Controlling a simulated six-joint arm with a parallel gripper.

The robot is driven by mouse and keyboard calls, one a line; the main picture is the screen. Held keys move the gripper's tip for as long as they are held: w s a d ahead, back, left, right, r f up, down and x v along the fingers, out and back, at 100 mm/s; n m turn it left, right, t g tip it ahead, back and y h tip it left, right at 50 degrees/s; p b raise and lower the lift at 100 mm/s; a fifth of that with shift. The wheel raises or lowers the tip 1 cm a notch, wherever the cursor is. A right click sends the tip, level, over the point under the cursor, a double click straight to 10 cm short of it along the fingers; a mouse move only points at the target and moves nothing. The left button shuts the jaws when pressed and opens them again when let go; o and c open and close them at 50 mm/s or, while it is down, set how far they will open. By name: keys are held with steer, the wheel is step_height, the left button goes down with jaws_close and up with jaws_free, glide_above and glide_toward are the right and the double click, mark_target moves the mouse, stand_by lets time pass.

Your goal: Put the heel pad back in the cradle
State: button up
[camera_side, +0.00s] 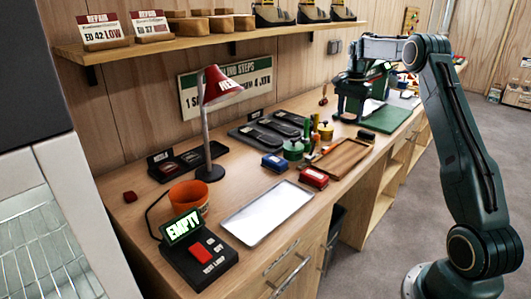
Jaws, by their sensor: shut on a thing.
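My gripper (366,98) is small and far off at the back right, at the end of my arm's drop from the wrist. It hangs by a dark green machine (350,92) and blends into it. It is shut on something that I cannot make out. I cannot pick out the heel pad for sure. Several black sole-shaped trays (257,138) lie mid-bench, and black holders with label cards (186,158) stand at the back left. I cannot tell which of these, if any, is the cradle.
A red lamp (222,88) stands over the bench. An orange pot (189,198), an "EMPTY" display box (199,255) and a bare metal tray (267,210) are at the near end. Coloured blocks, jars and a wooden tray (343,158) crowd the middle. A green mat (388,119) lies farther back.

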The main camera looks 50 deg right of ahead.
glide_above(343, 155)
step_height(343, 155, down, 8)
steer(key=shift+s+a+r, duration=0.1)
steer(key=shift+a+r, duration=0.05)
steer(key=shift+f, duration=2.85)
steer(key=shift+f, duration=0.15)
steer(key=o, duration=0.8)
steer(key=shift+c, duration=0.2)
step_height(343, 155, up, 12)
steer(key=shift+r, duration=0.2)
